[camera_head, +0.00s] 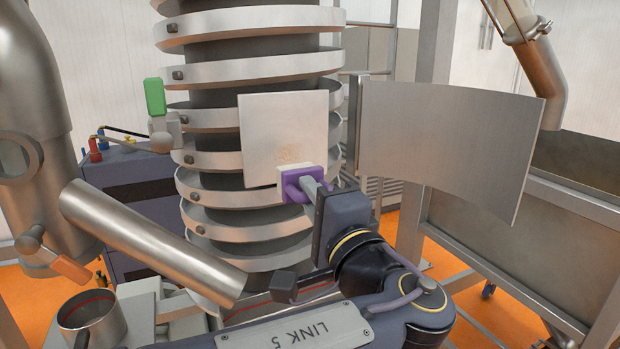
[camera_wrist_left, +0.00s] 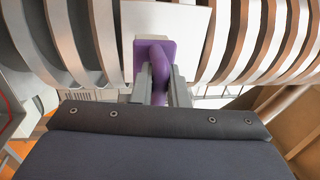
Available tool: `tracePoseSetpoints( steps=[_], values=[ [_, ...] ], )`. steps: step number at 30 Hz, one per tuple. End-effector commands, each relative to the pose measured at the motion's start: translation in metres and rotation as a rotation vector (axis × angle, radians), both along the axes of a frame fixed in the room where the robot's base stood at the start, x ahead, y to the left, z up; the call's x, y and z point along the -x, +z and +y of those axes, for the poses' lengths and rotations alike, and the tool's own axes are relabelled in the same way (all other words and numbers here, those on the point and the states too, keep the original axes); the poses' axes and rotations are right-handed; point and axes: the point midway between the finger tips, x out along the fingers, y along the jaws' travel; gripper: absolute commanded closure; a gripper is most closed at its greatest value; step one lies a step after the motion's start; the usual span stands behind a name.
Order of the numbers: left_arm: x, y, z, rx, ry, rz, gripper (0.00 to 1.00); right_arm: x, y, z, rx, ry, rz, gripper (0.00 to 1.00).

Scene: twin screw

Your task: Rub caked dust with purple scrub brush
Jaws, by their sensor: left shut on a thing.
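A purple scrub brush (camera_head: 293,190) with a pale bristle block is held by my left gripper (camera_head: 312,187), whose fingers are shut on its handle. In the left wrist view the brush (camera_wrist_left: 158,62) sits between the two fingers (camera_wrist_left: 160,88). The caked dust (camera_head: 289,153) is a faint tan patch on a light square plate (camera_head: 262,118) on the front of the spiral column. The brush is at the plate's lower right corner, just below the patch. I cannot tell whether the bristles touch the plate. My right gripper is not in view.
The spiral column (camera_head: 250,62) has stacked metal bands. A curved metal door panel (camera_head: 445,140) stands open to the right of the plate. A slanted metal pipe (camera_head: 150,245) and a green block (camera_head: 154,97) are to the left. A metal hopper (camera_head: 530,255) stands at the right.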

Motion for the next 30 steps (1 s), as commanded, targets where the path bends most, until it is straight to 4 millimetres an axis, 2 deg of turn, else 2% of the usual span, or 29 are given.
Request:
tracePoseSetpoints(
  steps=[5,21,30],
  values=[
    [-0.005,0.001,0.002,-0.010,0.001,-0.027,1.00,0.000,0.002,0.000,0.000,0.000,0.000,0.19],
    [-0.050,0.000,0.021,-0.009,0.004,-0.023,1.00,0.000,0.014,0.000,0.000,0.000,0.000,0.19],
    [-0.056,0.000,0.023,-0.008,0.001,-0.024,1.00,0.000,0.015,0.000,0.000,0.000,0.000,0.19]
  ],
)
